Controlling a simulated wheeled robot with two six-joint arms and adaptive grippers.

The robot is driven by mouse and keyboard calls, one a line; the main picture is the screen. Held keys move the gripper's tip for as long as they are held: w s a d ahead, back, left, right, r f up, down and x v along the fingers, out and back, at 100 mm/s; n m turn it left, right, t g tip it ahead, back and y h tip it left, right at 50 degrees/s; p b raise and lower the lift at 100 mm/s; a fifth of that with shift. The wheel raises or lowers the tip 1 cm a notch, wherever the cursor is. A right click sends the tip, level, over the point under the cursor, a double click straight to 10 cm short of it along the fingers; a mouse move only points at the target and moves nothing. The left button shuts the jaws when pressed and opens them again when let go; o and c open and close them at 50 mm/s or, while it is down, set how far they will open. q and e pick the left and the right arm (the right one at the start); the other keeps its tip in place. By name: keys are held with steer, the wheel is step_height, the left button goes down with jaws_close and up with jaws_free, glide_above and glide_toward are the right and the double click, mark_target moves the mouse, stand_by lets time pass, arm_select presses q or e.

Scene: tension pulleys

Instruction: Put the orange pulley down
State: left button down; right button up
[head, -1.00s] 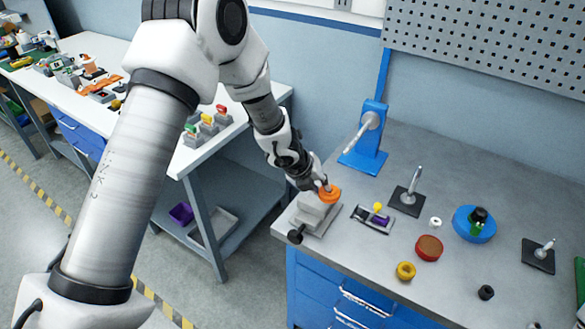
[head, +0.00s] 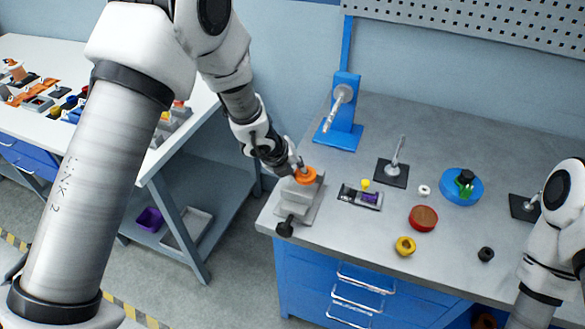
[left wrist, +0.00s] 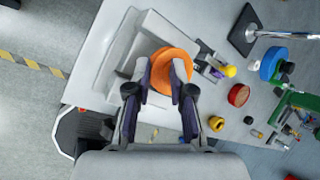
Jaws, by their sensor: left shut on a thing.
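The orange pulley (head: 307,177) is at the top of a grey vise-like block (head: 293,209) on the workbench's left end. My left gripper (head: 297,167) reaches it from the upper left and is shut on it. In the left wrist view the orange pulley (left wrist: 173,65) sits between the two fingers of the left gripper (left wrist: 163,76), with the grey block (left wrist: 130,48) behind it. I cannot tell whether the pulley touches the block or is just above it. My right arm shows at the right edge, but its gripper is out of view.
Right of the block stand a small tray with yellow and purple parts (head: 362,197), a red pulley (head: 423,218), a yellow pulley (head: 405,246) and a blue pulley (head: 461,187). A blue post stand (head: 340,122) is behind.

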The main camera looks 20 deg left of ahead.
arm_select(q)
steer(key=shift+f, duration=0.2)
steer(key=shift+w+a+f+b, duration=0.1)
steer(key=shift+a+f+b, duration=0.25)
steer(key=c, duration=1)
jaws_free()
steer(key=shift+d+r, duration=0.15)
steer(key=shift+d, duration=0.05)
steer(key=shift+r+p, duration=0.5)
steer(key=shift+p, duration=0.15)
steer(key=shift+a+r, duration=0.2)
steer(key=shift+r, duration=0.1)
steer(key=v, duration=1.1)
steer(key=s+a+f+m+g+y, duration=0.2)
steer(key=s+a+f+m+g, duration=0.15)
steer(key=s+f+m, duration=0.65)
steer(key=s+a+f+m+g+y, duration=0.3)
steer(key=s+a+f+m, duration=0.1)
steer(key=s+f+m, duration=0.55)
steer(key=s+d+f+m+h, duration=0.2)
steer(key=s+f+m, duration=0.7)
steer(key=m, duration=1.3)
steer(key=shift+s+d+h+p, duration=0.3)
steer(key=shift+s+d+p, duration=0.2)
steer(key=shift+d, duration=0.7)
